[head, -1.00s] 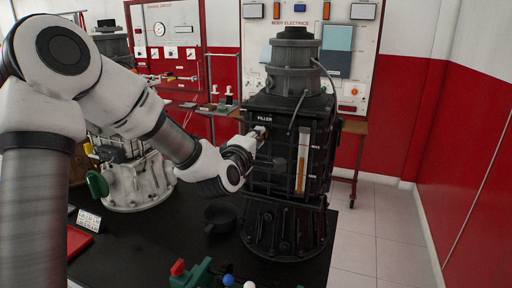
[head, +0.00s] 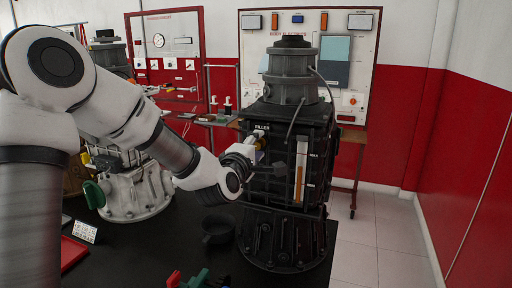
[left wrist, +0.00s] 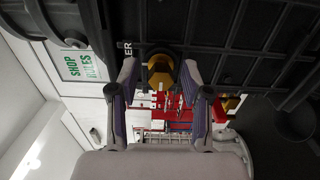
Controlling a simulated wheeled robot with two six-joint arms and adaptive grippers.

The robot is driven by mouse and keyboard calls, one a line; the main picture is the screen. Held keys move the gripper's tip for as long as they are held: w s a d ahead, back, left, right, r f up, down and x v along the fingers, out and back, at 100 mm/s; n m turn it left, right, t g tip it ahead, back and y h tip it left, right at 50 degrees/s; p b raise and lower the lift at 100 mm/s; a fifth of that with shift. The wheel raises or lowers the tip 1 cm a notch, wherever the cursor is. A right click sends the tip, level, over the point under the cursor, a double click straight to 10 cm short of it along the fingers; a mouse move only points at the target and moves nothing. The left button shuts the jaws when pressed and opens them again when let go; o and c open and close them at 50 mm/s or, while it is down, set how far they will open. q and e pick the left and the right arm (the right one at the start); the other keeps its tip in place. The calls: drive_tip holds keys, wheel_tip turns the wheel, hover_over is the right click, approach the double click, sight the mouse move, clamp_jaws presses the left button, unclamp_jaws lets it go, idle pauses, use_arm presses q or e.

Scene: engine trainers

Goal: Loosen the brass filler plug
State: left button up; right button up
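The brass filler plug (head: 261,143) sits on the upper left side of the black gearbox unit (head: 276,190), just under the FILLER label. In the left wrist view the plug (left wrist: 161,75) is a yellow fitting with a dark round centre, between the two fingers. My left gripper (head: 252,142) is at the plug, and its fingers (left wrist: 160,70) stand on either side of it. Narrow gaps seem to show between fingertips and plug, so the gripper looks open around it. The head view partly hides the plug behind the fingers. My right gripper is not in view.
A sight gauge (head: 300,172) with an amber column is on the gearbox's front. A dark cup (head: 216,229) stands on the black bench below my left arm. A light-grey engine unit (head: 135,190) stands behind the arm. Red and green items lie at the near edge.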

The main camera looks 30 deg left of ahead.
use_arm(q)
drive_tip(key=v, duration=0.7)
drive_tip(key=shift+s, duration=0.3)
drive_tip(key=shift+w, duration=0.1)
